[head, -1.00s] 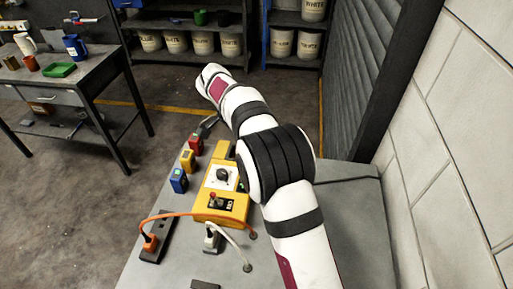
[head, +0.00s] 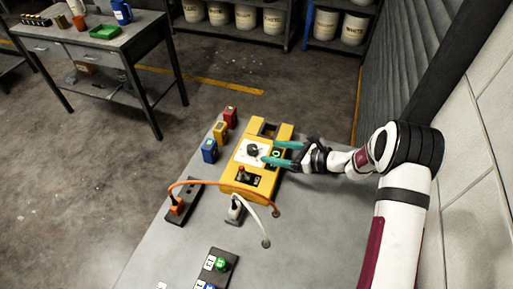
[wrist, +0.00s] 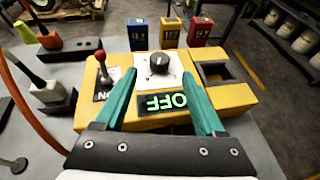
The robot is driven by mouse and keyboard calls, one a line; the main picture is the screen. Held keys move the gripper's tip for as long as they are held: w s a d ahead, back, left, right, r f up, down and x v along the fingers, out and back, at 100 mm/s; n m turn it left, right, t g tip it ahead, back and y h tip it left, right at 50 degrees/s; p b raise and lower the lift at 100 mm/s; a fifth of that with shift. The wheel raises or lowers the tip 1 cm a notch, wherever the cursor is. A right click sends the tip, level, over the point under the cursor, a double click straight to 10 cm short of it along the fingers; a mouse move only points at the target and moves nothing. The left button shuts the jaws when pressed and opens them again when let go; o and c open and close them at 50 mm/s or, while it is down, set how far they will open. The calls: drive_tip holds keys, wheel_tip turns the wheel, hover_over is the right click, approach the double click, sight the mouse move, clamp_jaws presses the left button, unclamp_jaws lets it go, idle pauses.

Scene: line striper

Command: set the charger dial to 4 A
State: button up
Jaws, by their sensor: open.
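The yellow charger (head: 236,177) sits on the grey bench in the head view and fills the middle of the wrist view (wrist: 243,96). Its dark round dial (wrist: 159,62) is on a white plate; it also shows in the head view (head: 252,150). The dial's scale marks are too small to read. My gripper (head: 270,153) has teal fingers and is at the charger's right side, pointing left toward the dial. In the wrist view my gripper (wrist: 160,88) is open and empty, its fingers either side of the dial's line, with the dial beyond the tips.
A red-knobbed lever (wrist: 101,57) marked ON and a green OFF label (wrist: 166,102) are on the charger. Blue (head: 209,151), yellow (head: 220,132) and red (head: 230,116) batteries stand behind it. An orange cable (head: 225,184) and white plug (head: 235,208) are in front.

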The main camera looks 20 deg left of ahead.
sight(254, 148)
drive_tip(key=x, duration=0.7)
clamp_jaws()
